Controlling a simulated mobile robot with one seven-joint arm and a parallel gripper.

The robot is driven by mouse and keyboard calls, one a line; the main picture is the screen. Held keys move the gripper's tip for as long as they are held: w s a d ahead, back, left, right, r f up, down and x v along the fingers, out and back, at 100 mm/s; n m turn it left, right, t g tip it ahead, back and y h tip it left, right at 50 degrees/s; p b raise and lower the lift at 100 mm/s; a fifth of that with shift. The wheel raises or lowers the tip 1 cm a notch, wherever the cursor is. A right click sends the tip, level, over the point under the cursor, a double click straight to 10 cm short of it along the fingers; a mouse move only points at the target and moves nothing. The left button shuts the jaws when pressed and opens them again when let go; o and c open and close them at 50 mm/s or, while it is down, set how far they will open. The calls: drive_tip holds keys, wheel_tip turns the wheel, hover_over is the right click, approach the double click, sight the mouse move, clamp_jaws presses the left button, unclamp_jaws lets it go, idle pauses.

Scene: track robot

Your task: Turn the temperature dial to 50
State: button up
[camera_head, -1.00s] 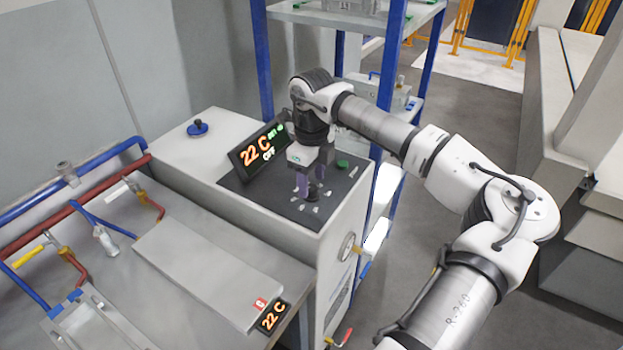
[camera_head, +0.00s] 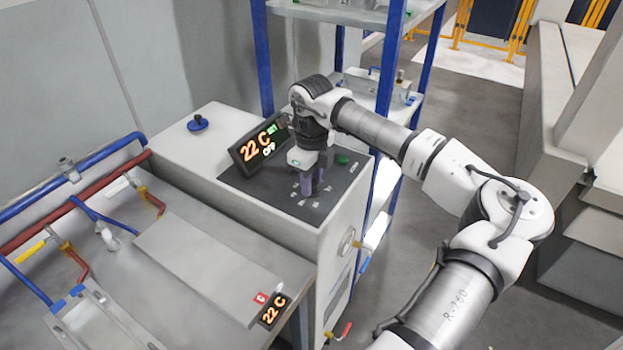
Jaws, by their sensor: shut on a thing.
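My gripper (camera_head: 308,188) points down over the dark control panel (camera_head: 262,196) on top of the grey machine. It is shut on the temperature dial, which is mostly hidden between and behind the fingers. Small white marks sit on the panel around the dial; their numbers are too small to read. The tilted display (camera_head: 257,146) behind the panel reads 22 C in orange, with small green text and OFF beside it. A second small display (camera_head: 272,310) at the bench's front edge also reads 22 C.
A green button (camera_head: 343,160) is on the panel just right of my gripper. A blue knob (camera_head: 197,123) stands on the machine top. A blue-post shelf (camera_head: 263,60) rises close behind. Red and blue pipes (camera_head: 75,205) run along the left bench.

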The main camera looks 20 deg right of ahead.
drive_tip(key=shift+f+m+b, duration=0.1)
drive_tip(key=shift+m+b, duration=0.2)
drive_tip(key=shift+b, duration=0.05)
drive_tip(key=shift+f+m+b, duration=0.1)
drive_tip(key=shift+m+b, duration=0.4)
drive_tip(key=shift+b, duration=0.2)
drive_tip(key=shift+m+b, duration=1.2)
drive_tip(key=shift+b, duration=0.05)
drive_tip(key=m+b, duration=0.1)
drive_tip(key=m, duration=0.1)
drive_tip(key=m+b, duration=0.2)
drive_tip(key=shift+r+m, duration=0.2)
drive_tip(key=shift+m, duration=0.1)
drive_tip(key=shift+b, duration=0.3)
drive_tip(key=o, duration=1)
wheel_tip(320, 180, up, 14)
drive_tip(key=shift+f+b, duration=0.1)
drive_tip(key=shift+b, duration=0.6)
